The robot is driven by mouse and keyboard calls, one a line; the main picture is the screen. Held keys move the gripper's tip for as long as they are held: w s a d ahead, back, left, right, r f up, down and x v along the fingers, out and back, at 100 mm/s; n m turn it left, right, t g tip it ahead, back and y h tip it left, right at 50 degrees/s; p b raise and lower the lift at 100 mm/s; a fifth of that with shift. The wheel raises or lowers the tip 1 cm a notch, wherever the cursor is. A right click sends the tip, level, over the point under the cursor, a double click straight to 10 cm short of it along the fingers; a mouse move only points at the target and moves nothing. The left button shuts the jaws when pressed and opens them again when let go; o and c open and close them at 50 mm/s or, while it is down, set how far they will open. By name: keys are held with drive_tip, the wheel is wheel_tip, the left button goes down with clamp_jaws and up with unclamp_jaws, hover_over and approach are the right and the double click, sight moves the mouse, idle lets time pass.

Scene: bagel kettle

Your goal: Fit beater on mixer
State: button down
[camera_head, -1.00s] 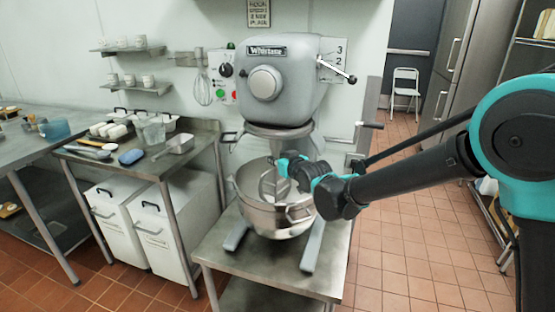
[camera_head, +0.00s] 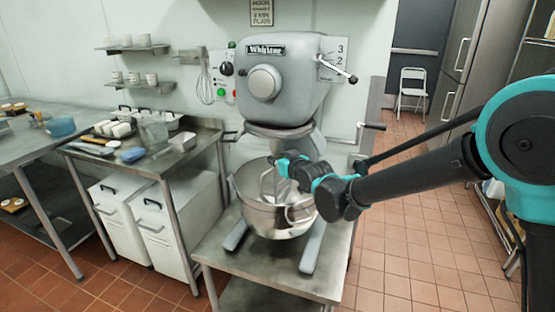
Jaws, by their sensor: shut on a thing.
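A large grey mixer (camera_head: 282,92) stands on a steel table, with its steel bowl (camera_head: 275,215) below the head. My gripper (camera_head: 277,166) reaches in from the right, just above the bowl's mouth and under the mixer head. It is shut on the beater (camera_head: 266,184), a grey metal piece that hangs down into the bowl's opening. The lower part of the beater is hidden by the bowl rim. I cannot make out the beater's top or whether it touches the mixer's shaft.
The steel mixer table (camera_head: 225,262) has a bare front. A side table at left holds tubs, a clear jug (camera_head: 153,131) and a blue item (camera_head: 132,154). The tiled floor at right is clear up to a white chair (camera_head: 407,92).

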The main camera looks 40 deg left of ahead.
drive_tip(key=shift+r, duration=0.15)
drive_tip(key=c, duration=1.6)
unclamp_jaws()
drive_tip(key=shift+d, duration=0.1)
drive_tip(key=o, duration=0.3)
drive_tip(key=v, duration=1.2)
